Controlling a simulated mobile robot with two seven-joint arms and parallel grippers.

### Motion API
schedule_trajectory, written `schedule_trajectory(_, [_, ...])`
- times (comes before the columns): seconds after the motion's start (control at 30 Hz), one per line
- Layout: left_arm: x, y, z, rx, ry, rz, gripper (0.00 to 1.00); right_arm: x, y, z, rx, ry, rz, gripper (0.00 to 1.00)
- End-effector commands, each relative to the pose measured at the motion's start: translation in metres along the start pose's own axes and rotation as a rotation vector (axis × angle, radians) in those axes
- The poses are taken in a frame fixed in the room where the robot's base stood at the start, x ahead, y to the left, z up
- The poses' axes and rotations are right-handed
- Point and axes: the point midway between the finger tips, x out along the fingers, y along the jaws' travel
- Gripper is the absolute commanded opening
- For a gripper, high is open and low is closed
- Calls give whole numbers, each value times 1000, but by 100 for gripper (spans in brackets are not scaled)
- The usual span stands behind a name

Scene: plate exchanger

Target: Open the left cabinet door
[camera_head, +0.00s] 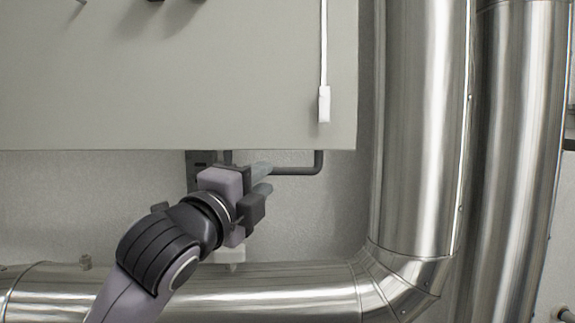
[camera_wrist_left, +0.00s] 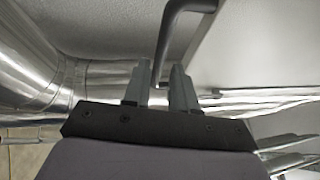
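A large pale grey flat panel (camera_head: 180,90) fills the upper left of the head view; I cannot tell whether it is the cabinet door. A dark bent bar (camera_head: 300,170), like a handle, comes out below its lower edge. My left gripper (camera_head: 264,180) is below the panel at the bar's left end. In the left wrist view, the bar (camera_wrist_left: 174,45) runs down from the top, and its end shows between the two fingertips (camera_wrist_left: 160,75). The fingers are apart, with gaps beside the bar; I cannot tell whether either touches it. My right gripper is not in view.
Thick shiny metal pipes (camera_head: 425,110) stand to the right, and one (camera_head: 290,292) runs across below my left gripper. A white strip with a block (camera_head: 324,104) hangs in front of the panel. Bare wall (camera_head: 310,220) lies behind.

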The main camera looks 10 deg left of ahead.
Motion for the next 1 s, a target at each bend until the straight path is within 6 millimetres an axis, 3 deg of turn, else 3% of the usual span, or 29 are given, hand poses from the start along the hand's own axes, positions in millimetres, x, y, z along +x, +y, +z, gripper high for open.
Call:
schedule_trajectory(0.43, [53,-2,0,0,-2,-3,26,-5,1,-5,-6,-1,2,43])
schedule_trajectory(0.9, [63,-2,0,1,-2,-5,26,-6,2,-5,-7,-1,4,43])
schedule_trajectory(1.0, [63,-2,0,1,-2,-5,0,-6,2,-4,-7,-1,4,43])
